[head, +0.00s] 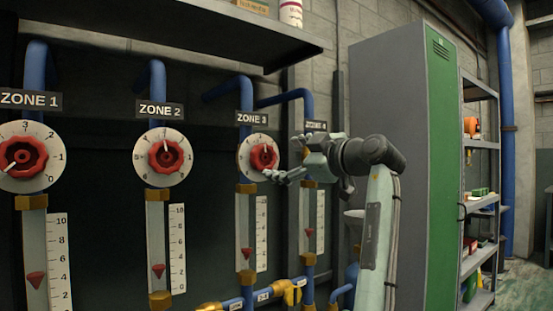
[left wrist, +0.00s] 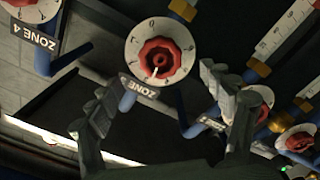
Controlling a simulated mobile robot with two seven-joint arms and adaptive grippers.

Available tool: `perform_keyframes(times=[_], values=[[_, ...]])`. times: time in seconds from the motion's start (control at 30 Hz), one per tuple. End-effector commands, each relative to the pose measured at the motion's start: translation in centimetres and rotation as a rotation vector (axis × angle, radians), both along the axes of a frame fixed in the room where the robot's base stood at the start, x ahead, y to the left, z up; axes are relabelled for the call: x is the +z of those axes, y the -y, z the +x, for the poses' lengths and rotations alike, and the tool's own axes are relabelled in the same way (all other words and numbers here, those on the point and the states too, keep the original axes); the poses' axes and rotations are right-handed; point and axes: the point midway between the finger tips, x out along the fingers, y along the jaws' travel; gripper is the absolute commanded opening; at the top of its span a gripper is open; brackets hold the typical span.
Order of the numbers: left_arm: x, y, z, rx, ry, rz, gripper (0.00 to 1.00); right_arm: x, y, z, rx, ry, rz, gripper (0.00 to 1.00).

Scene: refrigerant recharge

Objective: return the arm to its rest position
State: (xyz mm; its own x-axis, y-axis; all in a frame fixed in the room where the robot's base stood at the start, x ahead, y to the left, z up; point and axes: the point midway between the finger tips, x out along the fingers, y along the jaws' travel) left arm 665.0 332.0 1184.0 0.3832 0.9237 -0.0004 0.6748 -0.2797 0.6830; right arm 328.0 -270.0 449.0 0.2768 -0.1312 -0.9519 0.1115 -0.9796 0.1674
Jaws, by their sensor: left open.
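My left gripper (head: 287,160) is open and empty, in front of the pipe panel between the Zone 3 dial (head: 245,152) and the Zone 4 sign (head: 316,126). In the head view it hides the Zone 4 dial and covers part of that sign. In the left wrist view, my spread fingers (left wrist: 160,110) frame the Zone 3 dial (left wrist: 137,50) with its red knob; nothing is between them. I cannot tell the exact gap to the knob. My left arm (head: 378,230) rises from below to the gripper. My right gripper is in neither view.
Zone 1 (head: 22,157) and Zone 2 dials (head: 165,157) stand to the left, with gauges below. A shelf (head: 200,22) overhangs the panel. A green-and-grey cabinet (head: 440,170) and a shelving rack (head: 482,201) stand at the right. Yellow-handled valves (head: 287,291) sit low on the pipes.

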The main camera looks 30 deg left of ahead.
Motion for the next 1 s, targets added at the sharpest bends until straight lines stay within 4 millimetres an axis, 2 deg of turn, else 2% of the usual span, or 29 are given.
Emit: perform_keyframes(times=[0.5,0.57,0.63,0.67,0.77,0.87,0.9,0.97,1.0], values=[[0.0,0.1,-0.1,0.000,-0.001,0.000,0.80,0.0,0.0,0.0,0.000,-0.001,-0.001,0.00],[-0.4,0.1,0.1,-0.002,-0.009,0.000,0.80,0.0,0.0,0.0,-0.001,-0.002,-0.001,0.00],[-1.9,-0.1,0.6,-0.012,-0.039,0.000,0.80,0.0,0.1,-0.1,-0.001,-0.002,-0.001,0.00],[-2.8,-0.3,0.9,-0.020,-0.061,-0.001,0.80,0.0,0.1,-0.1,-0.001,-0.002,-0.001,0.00],[-8.1,-0.9,2.3,-0.064,-0.173,-0.002,0.80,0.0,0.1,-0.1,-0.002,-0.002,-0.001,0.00],[-15.4,-1.6,3.6,-0.132,-0.328,-0.001,0.80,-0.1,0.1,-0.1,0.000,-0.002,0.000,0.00],[-18.5,-1.9,3.8,-0.164,-0.392,0.000,0.80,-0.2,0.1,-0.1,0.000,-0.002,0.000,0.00],[-23.1,-2.1,3.9,-0.215,-0.488,0.002,0.80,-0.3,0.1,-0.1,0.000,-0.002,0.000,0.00],[-26.1,-2.3,3.8,-0.248,-0.552,0.004,0.80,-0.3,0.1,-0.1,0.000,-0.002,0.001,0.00]])
